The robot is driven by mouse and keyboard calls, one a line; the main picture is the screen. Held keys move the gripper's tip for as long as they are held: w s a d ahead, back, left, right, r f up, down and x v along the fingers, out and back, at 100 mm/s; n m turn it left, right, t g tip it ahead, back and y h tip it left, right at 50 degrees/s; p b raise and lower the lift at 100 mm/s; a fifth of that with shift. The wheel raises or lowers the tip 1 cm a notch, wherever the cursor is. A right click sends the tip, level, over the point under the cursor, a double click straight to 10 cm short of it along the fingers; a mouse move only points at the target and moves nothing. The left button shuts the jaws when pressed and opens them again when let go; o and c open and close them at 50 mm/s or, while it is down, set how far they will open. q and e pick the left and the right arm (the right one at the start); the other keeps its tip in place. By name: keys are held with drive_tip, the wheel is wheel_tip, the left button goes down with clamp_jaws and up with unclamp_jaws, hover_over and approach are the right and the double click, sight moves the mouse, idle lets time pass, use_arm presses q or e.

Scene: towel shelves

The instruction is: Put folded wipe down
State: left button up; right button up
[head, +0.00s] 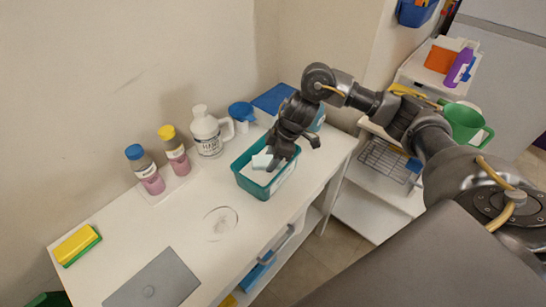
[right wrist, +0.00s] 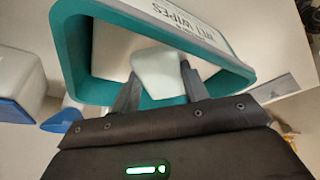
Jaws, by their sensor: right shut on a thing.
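The folded wipe is a small pale block (right wrist: 157,74) between the fingers of my right gripper (right wrist: 158,88). In the head view the wipe (head: 262,161) shows at the mouth of a teal bin (head: 240,178). In that view my right gripper (head: 275,158) points down over the bin and is shut on the wipe. In the right wrist view the bin's teal wall (right wrist: 70,45) surrounds the wipe, and a label with "WIPES" shows on its side. I cannot tell whether the wipe touches the bin. My left gripper is not in view.
A white hand-soap bottle (head: 206,132), a blue-topped cup (head: 241,113), two pink bottles (head: 148,172) and a yellow-green sponge (head: 77,246) stand on the white table (head: 130,230). A grey plate (head: 152,281) lies at the front. A blue box (head: 272,98) is behind the bin.

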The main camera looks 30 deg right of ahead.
drive_tip(key=o, duration=0.9)
drive_tip(key=shift+s+f, duration=0.35)
drive_tip(key=shift+f, duration=0.5)
drive_tip(key=shift+r, duration=0.15)
drive_tip(key=shift+w+a+r, duration=0.1)
drive_tip(key=shift+r, duration=0.25)
drive_tip(key=v, duration=0.4)
drive_tip(key=p+v, duration=0.1)
drive_tip(key=v, duration=0.3)
drive_tip(key=w+v, duration=0.1)
drive_tip(key=v, duration=0.3)
drive_tip(key=shift+s+r, duration=0.15)
drive_tip(key=shift+r, duration=0.25)
